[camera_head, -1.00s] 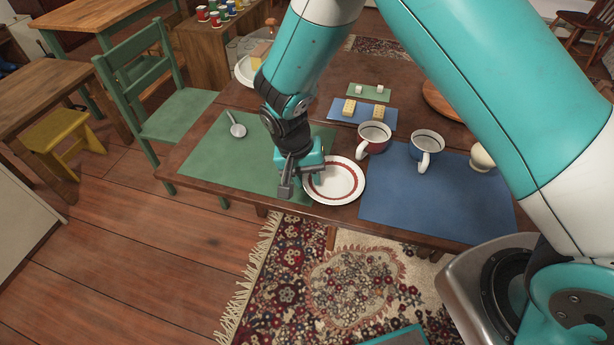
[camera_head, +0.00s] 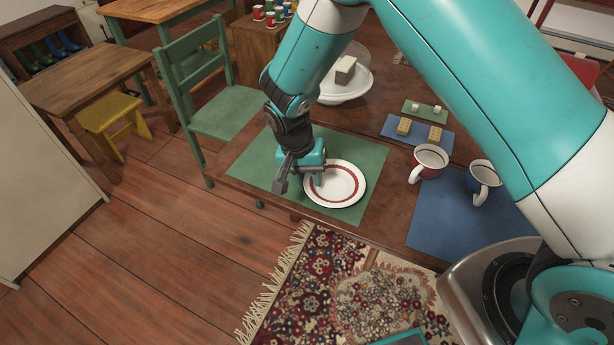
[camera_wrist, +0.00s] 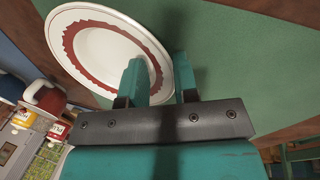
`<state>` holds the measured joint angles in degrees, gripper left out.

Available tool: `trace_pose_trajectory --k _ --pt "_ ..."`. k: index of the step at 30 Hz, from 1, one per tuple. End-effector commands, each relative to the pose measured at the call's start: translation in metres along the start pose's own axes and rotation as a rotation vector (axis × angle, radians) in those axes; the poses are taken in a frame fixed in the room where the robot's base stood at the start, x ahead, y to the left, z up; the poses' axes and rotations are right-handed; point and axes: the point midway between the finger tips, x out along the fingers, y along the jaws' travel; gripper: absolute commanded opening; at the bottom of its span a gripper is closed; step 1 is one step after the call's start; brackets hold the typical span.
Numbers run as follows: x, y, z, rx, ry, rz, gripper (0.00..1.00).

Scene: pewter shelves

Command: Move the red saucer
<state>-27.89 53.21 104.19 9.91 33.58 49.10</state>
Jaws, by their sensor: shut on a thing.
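The red saucer (camera_head: 342,184) is white with a red ring. In the head view it is over the right part of the green mat (camera_head: 372,160); I cannot tell whether it touches the mat. My gripper (camera_head: 312,176) is shut on the saucer's left rim. In the wrist view the saucer (camera_wrist: 100,45) is at the upper left, and its rim runs between the two fingers of my gripper (camera_wrist: 160,75).
A red mug (camera_head: 430,160) stands right of the green mat. A blue mug (camera_head: 482,180) stands on a blue mat (camera_head: 450,215). A white cake stand (camera_head: 345,88) is behind the green mat. A green chair (camera_head: 215,105) is at the left.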

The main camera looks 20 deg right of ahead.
Motion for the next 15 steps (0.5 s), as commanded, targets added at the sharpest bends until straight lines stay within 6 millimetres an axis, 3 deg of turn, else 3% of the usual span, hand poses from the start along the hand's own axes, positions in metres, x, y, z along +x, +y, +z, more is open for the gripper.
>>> trace_pose_trajectory --k 15 --pt "-0.0013 -0.0073 0.0029 0.004 -0.002 -0.001 0.01"
